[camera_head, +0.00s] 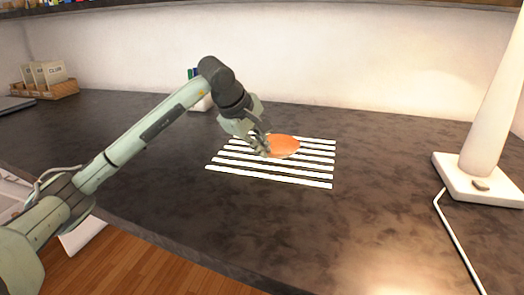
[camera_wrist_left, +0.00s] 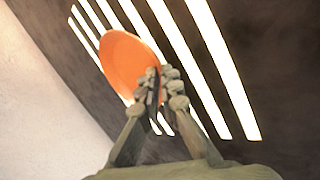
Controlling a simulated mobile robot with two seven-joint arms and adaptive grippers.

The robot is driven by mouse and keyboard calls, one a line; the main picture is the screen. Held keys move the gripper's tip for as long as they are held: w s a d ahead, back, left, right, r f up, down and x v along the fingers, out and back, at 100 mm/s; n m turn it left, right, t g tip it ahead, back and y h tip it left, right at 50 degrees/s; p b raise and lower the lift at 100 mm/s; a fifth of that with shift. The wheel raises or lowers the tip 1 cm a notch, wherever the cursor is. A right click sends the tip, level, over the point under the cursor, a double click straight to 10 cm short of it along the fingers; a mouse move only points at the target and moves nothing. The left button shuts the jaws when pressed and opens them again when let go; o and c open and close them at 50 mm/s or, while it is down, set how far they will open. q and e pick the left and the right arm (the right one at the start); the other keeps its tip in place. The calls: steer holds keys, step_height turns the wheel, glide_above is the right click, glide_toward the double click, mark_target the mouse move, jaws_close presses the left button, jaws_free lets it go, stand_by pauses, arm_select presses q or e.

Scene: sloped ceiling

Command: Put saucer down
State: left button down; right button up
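The orange saucer (camera_head: 284,146) is over the white-striped mat (camera_head: 318,184) on the dark desk, near the mat's back middle. It looks nearly flat; I cannot tell whether it touches the mat. My left gripper (camera_head: 264,147) reaches in from the left and is at the saucer's left edge. In the left wrist view the fingers (camera_wrist_left: 158,90) close together on the rim of the saucer (camera_wrist_left: 126,62), hiding a small part of it. The mat's white stripes (camera_wrist_left: 222,70) show behind. My right gripper is not in view.
A white lamp base (camera_head: 478,180) with a cable stands at the right. A white holder (camera_head: 201,102) with pens is behind my left arm. A wooden tray (camera_head: 50,90) with cards sits at the far left. The desk's front and right-middle are clear.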

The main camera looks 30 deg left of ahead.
arm_select(q)
steer(key=shift+f, duration=0.4)
steer(key=shift+f, duration=0.15)
steer(key=c, duration=2)
jaws_free()
steer(key=shift+r, duration=0.3)
steer(key=v, duration=1.1)
steer(key=shift+s+r, duration=0.25)
steer(key=shift+r, duration=0.05)
